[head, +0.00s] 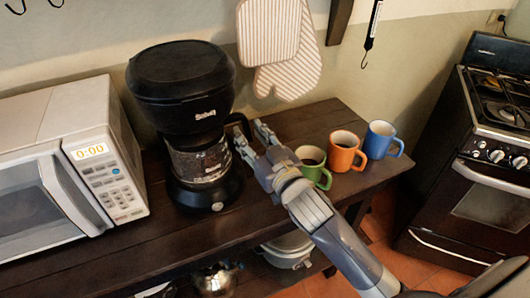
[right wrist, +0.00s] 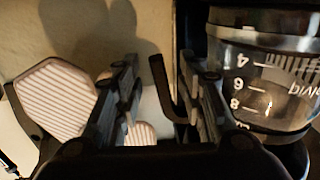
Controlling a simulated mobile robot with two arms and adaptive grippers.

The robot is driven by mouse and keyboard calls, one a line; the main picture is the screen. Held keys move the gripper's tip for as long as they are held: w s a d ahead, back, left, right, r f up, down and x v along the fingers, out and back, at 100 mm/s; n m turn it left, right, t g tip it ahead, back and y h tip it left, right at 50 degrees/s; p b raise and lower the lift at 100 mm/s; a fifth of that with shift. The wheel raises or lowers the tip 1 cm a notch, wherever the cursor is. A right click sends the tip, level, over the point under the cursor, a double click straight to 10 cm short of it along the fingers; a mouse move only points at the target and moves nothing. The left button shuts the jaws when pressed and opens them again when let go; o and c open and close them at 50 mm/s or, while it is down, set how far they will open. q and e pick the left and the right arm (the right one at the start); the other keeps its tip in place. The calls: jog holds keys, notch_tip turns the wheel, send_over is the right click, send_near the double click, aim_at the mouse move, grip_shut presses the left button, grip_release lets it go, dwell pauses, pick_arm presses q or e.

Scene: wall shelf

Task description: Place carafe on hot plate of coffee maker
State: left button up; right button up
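The black coffee maker (head: 180,85) stands on the dark wooden shelf next to the microwave. The glass carafe (head: 200,163) is inside it, under the brew head and over the hot plate base (head: 205,192). It looks upright; I cannot tell whether it rests fully on the plate. Its black handle (head: 240,122) points right, toward my right gripper (head: 254,138). The right wrist view shows the carafe (right wrist: 262,85) at the right and the handle (right wrist: 160,85) between the separated fingers (right wrist: 158,75), with a gap visible on the left side. My left gripper is not in view.
Green (head: 313,167), orange (head: 345,152) and blue (head: 381,140) mugs stand to the right of my right gripper. A white microwave (head: 75,160) is at the left. Striped oven mitts (head: 290,72) hang behind. A stove (head: 490,130) stands at the far right. The shelf front is clear.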

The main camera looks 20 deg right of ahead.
jog(key=s+d+b, duration=0.1)
jog(key=s, duration=0.8)
jog(key=shift+s+d, duration=0.1)
jog(key=shift+s, duration=0.05)
